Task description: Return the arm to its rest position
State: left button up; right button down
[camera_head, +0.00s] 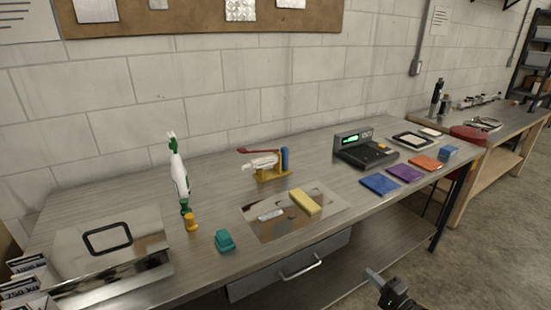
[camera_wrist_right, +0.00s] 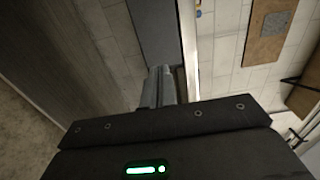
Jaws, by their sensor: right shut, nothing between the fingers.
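My right gripper (camera_head: 374,276) shows at the bottom edge of the head view, in front of the workbench (camera_head: 330,175) and below its top. It is shut and empty, apart from everything on the bench. In the right wrist view its closed fingers (camera_wrist_right: 158,88) point toward the bench's underside and the wall, with nothing between them. My left gripper is not in either view.
The bench's front edge and its drawer (camera_head: 290,275) lie left of my right gripper. On top are a steel mat (camera_head: 275,228) with a yellow block (camera_head: 305,201), a scale (camera_head: 362,152) and coloured pads (camera_head: 380,184). The floor (camera_head: 500,240) at right is clear.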

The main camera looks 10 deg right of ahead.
jog(key=s+f+n+g+h, duration=0.35)
jog(key=s+f+n, duration=0.2)
jog(key=f, duration=0.75)
jog(key=s+f+n+g+h, duration=0.2)
jog(key=s+f+n+g, duration=0.3)
jog(key=f, duration=0.8)
jog(key=s+a+f+n+g, duration=0.2)
jog(key=s+a+f, duration=0.2)
jog(key=s, duration=0.8)
jog(key=s+a+f+n+g, duration=0.2)
jog(key=s+a+f, duration=0.3)
jog(key=s, duration=0.7)
jog(key=s+a+f+n+g, duration=0.2)
jog(key=s+a+f, duration=0.3)
jog(key=s, duration=0.8)
notch_tip(320, 180, down, 3)
jog(key=shift+a+r+g, duration=0.15)
jog(key=shift+r+g, duration=0.05)
jog(key=shift+g, duration=0.65)
